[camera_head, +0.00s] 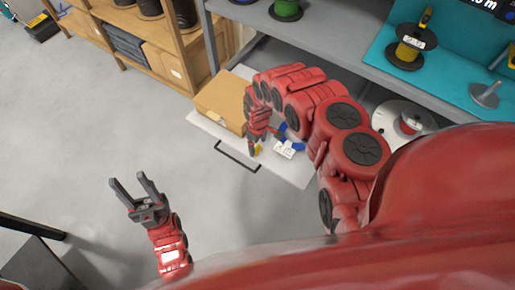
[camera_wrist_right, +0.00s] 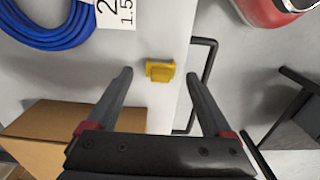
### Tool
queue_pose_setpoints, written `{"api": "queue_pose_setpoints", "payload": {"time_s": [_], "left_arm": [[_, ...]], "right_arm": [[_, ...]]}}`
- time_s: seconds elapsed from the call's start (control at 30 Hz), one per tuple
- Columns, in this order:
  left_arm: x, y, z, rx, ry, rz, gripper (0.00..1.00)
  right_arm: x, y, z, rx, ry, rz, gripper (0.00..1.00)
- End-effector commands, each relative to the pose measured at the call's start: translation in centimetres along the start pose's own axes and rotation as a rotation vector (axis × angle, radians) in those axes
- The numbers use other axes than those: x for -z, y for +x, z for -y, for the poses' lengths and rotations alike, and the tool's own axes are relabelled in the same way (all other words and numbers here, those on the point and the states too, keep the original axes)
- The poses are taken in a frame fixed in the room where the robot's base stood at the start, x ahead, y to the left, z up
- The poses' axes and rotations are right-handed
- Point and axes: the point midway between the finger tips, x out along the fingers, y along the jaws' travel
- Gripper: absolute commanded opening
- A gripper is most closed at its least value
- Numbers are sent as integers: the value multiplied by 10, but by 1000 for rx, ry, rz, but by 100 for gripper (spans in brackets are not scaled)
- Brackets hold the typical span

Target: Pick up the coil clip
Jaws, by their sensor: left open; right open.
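The coil clip, a small yellow block (camera_wrist_right: 160,71), lies on a pale flat surface (camera_head: 300,176); a bit of its yellow also shows in the head view (camera_head: 258,148). My right gripper (camera_wrist_right: 161,74) is open, and the clip appears between its fingertips in the right wrist view. I cannot tell how far above the clip the fingertips are. In the head view my right arm reaches down over the surface and its gripper (camera_head: 251,149) partly hides the clip. My left gripper (camera_head: 135,184) is open and empty over the grey floor at the left.
A blue cable coil (camera_wrist_right: 48,28) with a white label (camera_wrist_right: 115,14) lies near the clip. A cardboard box (camera_head: 222,99) stands beside them. A black handle (camera_head: 237,157) runs along the surface's front edge. Shelves with reels (camera_head: 405,48) stand behind. The floor at left is mostly clear.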

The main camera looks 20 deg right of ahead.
Motion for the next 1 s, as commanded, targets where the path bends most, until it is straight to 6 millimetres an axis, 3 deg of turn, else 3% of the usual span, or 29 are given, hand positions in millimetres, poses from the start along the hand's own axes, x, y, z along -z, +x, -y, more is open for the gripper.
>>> {"api": "queue_pose_setpoints", "payload": {"time_s": [0.2,0.5,1.0], "left_arm": [[1,4,0,0,0,0,50],[1,4,0,0,0,0,50],[1,4,0,0,0,1,50]], "right_arm": [[1,18,1,1,1,-1,85],[1,21,0,-1,1,-1,85],[1,21,0,-1,1,-1,0]]}}
